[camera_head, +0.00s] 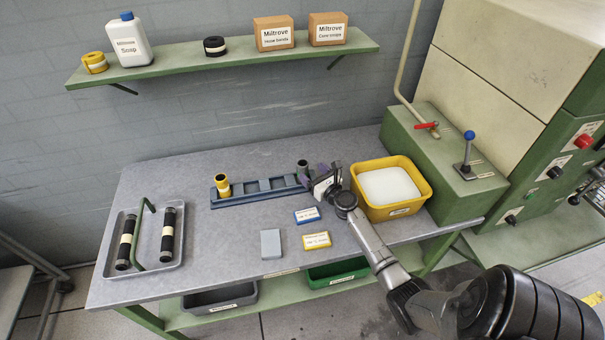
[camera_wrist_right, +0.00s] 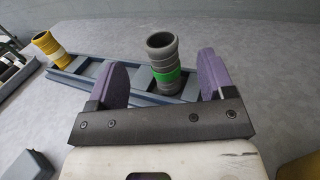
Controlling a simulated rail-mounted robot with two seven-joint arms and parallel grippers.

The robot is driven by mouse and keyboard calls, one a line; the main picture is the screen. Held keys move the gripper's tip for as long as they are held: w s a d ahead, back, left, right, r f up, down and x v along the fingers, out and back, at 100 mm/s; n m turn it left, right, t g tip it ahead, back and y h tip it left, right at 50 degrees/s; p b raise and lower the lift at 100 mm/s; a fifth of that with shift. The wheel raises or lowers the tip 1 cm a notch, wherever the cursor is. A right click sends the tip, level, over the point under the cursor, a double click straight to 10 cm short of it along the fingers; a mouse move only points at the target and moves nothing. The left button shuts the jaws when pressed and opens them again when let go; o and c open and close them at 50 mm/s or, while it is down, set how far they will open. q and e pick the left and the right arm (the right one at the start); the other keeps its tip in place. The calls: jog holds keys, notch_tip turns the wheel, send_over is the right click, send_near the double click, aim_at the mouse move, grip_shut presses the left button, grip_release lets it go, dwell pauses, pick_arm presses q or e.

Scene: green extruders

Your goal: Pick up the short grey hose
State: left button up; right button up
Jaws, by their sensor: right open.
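The short grey hose (camera_head: 302,168) stands upright at the right end of a blue-grey rack (camera_head: 240,198) on the table. In the right wrist view the hose (camera_wrist_right: 162,47) is ribbed grey with a green band, and its lower end meets the rack. My right gripper (camera_head: 317,177) is open and empty, close by the hose on its right side. In the wrist view its two purple fingers lie left and right of the hose, with the hose apparently just beyond them; the exact depth is unclear. My left gripper is not in view.
A yellow bin (camera_head: 424,190) is right of my gripper. Blue (camera_head: 307,215) and yellow (camera_head: 316,241) boxes and a grey block (camera_head: 271,243) lie in front. A tray (camera_head: 112,262) with black hoses is at left.

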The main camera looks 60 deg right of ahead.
aim_at(306, 167)
jog(key=shift+w+d, duration=0.25)
jog(key=shift+w, duration=0.3)
jog(key=b+x, duration=0.1)
jog(key=x, duration=0.3)
jog(key=shift+w+f+b, duration=0.15)
jog(key=shift+b, duration=0.25)
jog(key=shift+w+d, duration=0.2)
jog(key=shift+w, duration=0.25)
jog(key=c, duration=1)
jog(key=shift+c, duration=0.6)
